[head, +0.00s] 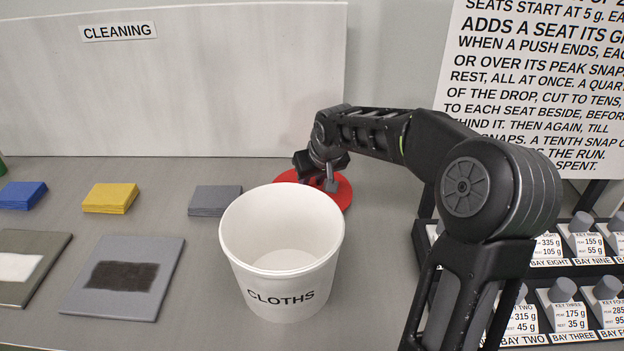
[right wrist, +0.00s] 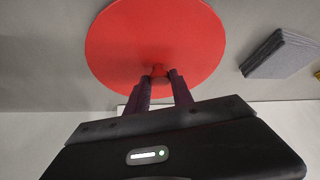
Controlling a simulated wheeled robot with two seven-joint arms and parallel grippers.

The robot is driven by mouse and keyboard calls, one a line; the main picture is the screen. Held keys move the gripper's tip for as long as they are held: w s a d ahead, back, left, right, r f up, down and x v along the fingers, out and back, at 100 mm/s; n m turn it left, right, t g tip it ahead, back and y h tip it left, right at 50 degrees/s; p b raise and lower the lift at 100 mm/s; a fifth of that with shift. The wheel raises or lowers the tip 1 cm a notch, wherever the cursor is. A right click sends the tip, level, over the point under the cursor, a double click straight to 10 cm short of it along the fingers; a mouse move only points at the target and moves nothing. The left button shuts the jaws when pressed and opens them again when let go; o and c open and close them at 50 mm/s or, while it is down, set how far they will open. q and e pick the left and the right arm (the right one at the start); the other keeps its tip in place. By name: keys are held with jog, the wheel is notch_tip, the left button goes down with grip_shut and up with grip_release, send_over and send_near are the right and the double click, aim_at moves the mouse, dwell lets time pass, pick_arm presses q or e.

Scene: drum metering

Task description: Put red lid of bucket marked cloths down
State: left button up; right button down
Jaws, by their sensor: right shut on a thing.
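The white bucket marked CLOTHS (head: 284,255) stands upright on the counter in the head view, its top open and its inside empty. The red lid (head: 341,190) is behind the bucket, at or just above the counter; I cannot tell whether it touches. It also shows as a full red disc in the right wrist view (right wrist: 155,38). My right gripper (head: 328,178) is over the lid, and in the right wrist view its fingers (right wrist: 160,84) are shut on the lid's small red knob. The bucket rim hides part of the lid's front edge. My left gripper is not in view.
Blue (head: 22,194), yellow (head: 111,197) and grey (head: 214,200) cloth stacks lie left of the bucket. A grey panel with a dark patch (head: 165,290) lies in front of them. Racks of labelled knobs (head: 570,318) stand at the right. A white CLEANING board (head: 200,100) stands behind.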

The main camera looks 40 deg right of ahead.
jog(key=shift+f, duration=0.2)
jog(key=c, duration=1.1)
grip_release()
jog(key=shift+r, duration=0.2)
jog(key=shift+r+p, duration=0.45)
jog(key=shift+r, duration=0.15)
jog(key=v, duration=1.1)
jog(key=shift+s+r, duration=0.15)
jog(key=shift+s, duration=0.1)
